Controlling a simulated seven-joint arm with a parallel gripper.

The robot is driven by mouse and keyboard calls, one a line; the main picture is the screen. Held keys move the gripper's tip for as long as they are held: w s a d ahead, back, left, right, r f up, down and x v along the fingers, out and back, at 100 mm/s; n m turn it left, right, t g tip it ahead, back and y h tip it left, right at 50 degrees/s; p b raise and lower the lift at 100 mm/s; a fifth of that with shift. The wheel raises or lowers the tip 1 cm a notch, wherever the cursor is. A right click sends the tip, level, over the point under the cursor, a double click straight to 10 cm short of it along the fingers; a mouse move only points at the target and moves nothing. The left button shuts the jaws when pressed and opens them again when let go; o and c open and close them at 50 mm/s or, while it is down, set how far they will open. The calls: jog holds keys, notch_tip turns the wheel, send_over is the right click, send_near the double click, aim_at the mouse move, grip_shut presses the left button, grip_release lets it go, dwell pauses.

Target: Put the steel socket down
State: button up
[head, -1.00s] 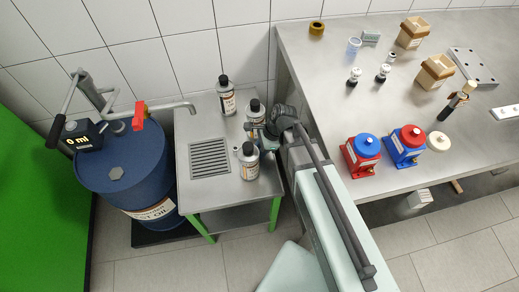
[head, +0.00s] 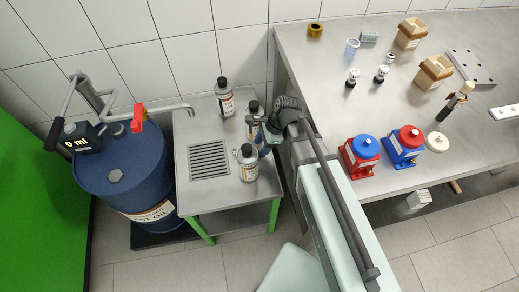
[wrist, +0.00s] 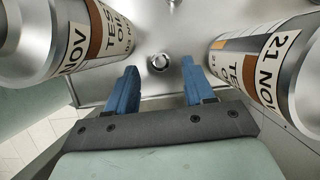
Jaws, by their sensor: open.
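In the wrist view a small round steel piece with a dark hole, which looks like the steel socket (wrist: 158,63), stands on the metal table top. It shows between the blue fingertips of my gripper (wrist: 160,68). The fingers are spread wide, with clear gaps on both sides of the socket. I cannot tell the height of the fingertips above the table. In the head view my gripper (head: 268,137) is above the right side of the small steel table (head: 208,188), among the bottles. The socket cannot be made out there.
Test oil bottles flank my gripper closely: one at left (wrist: 60,35), one at right (wrist: 262,70). Another bottle (head: 225,97) stands at the table's back. A drain grille (head: 209,159) is at left, beside the blue oil drum (head: 120,180). The workbench (head: 320,95) stands at right.

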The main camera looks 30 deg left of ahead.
jog(key=shift+r, duration=2.95)
